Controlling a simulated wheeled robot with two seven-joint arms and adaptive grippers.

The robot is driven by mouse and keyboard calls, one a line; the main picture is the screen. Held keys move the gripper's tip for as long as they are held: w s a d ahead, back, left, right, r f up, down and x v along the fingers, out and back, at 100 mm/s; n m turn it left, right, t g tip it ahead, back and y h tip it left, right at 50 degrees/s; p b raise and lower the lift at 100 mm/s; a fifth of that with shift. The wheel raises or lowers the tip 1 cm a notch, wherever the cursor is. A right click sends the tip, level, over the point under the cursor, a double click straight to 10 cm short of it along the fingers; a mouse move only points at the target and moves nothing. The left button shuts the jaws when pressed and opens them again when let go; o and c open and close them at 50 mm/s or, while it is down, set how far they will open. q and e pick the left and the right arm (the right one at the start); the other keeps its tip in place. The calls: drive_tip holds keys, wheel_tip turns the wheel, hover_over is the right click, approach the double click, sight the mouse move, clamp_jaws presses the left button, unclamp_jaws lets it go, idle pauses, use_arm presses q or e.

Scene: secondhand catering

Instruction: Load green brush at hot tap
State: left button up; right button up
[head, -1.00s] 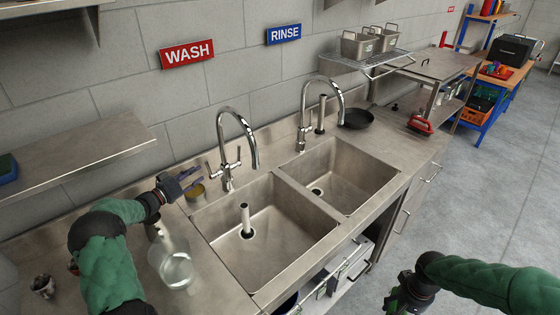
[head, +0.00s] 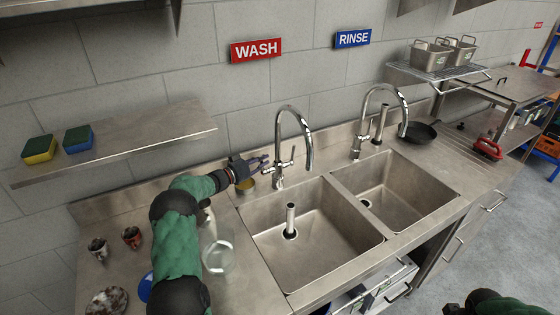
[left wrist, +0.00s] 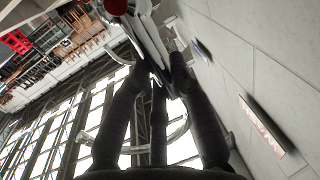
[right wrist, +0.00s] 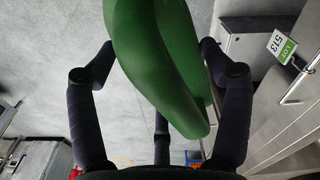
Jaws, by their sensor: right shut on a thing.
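My left gripper (head: 264,163) is beside the wash tap (head: 280,165), at the left of its base. In the left wrist view its fingers (left wrist: 155,70) stand apart, with the chrome tap (left wrist: 152,40) between and beyond them. A round red spot (left wrist: 117,5) shows on the tap at the top edge. I cannot tell whether the fingers touch the tap. My right gripper (right wrist: 157,48) is shut on a smooth green thing (right wrist: 165,70), likely the green brush. Its bristles are hidden. In the head view only my right arm shows, at the bottom right.
The wash sink (head: 330,255) has an upright drain pipe (head: 291,220). The rinse sink (head: 395,205) and rinse tap (head: 360,145) are to its right. A clear container (head: 218,258) stands near my left arm. A black pan (head: 418,133) and red-handled tool (head: 487,149) lie farther right.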

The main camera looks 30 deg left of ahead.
use_arm(q)
clamp_jaws()
use_arm(e)
wheel_tip(320, 180, down, 3)
drive_tip(key=b, duration=0.2)
drive_tip(key=shift+r+b, duration=0.15)
drive_tip(key=shift+b, duration=0.2)
drive_tip(key=shift+f, duration=0.25)
use_arm(q)
drive_tip(key=d+m, duration=0.1)
drive_tip(key=s+m, duration=0.1)
drive_tip(key=m, duration=0.1)
drive_tip(key=shift+d+f, duration=0.15)
drive_tip(key=shift+d, duration=0.2)
drive_tip(key=o, duration=0.9)
unclamp_jaws()
drive_tip(key=shift+w, duration=0.1)
drive_tip(key=shift+c, duration=0.2)
drive_tip(key=v, duration=1.2)
drive_tip(key=shift+f, duration=0.3)
